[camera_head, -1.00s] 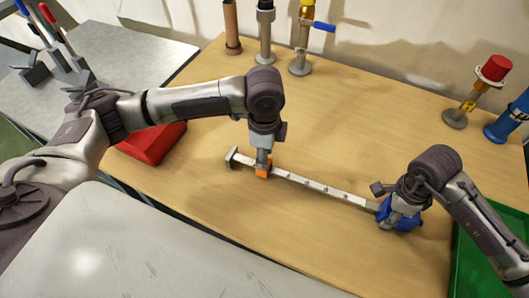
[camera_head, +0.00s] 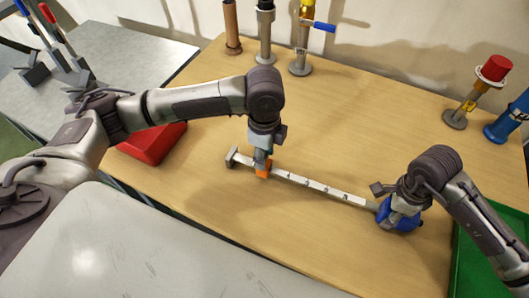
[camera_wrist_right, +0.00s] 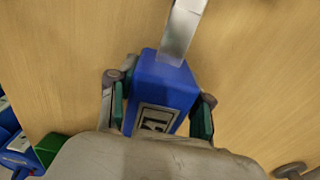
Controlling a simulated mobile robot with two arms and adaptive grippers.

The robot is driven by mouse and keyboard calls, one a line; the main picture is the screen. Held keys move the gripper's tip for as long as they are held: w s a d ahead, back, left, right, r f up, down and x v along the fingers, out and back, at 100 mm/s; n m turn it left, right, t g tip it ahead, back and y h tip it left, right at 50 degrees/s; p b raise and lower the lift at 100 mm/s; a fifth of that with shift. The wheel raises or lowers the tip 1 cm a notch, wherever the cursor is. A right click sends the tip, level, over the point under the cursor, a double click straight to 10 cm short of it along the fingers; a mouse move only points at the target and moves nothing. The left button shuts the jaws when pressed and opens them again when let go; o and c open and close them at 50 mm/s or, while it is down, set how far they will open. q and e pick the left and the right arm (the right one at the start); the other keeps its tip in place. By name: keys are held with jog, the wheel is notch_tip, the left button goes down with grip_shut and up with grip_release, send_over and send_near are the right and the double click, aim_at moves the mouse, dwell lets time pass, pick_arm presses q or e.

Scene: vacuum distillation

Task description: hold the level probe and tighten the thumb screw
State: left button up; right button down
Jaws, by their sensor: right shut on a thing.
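The level probe has a blue head (camera_head: 398,218) and a long pale bar (camera_head: 325,188) with dark marks. It lies across the wooden table in the head view. My right gripper (camera_head: 397,208) is shut on the blue head. The right wrist view shows the head (camera_wrist_right: 165,82) between green finger pads, with the bar (camera_wrist_right: 183,30) running away from it. My left gripper (camera_head: 262,158) points down at an orange part (camera_head: 262,170) near the bar's left end; its fingers are too small to read. I cannot make out a separate thumb screw.
A red bin (camera_head: 152,143) is at the left. Several stands and pipe pieces line the table's back, including a brown tube (camera_head: 232,27) and a red-capped fitting (camera_head: 493,68). A green tray (camera_head: 488,255) is at the right.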

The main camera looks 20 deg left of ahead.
pick_arm(q)
jog(key=o, duration=0.4)
notch_tip(320, 180, up, 12)
dwell(0.5)
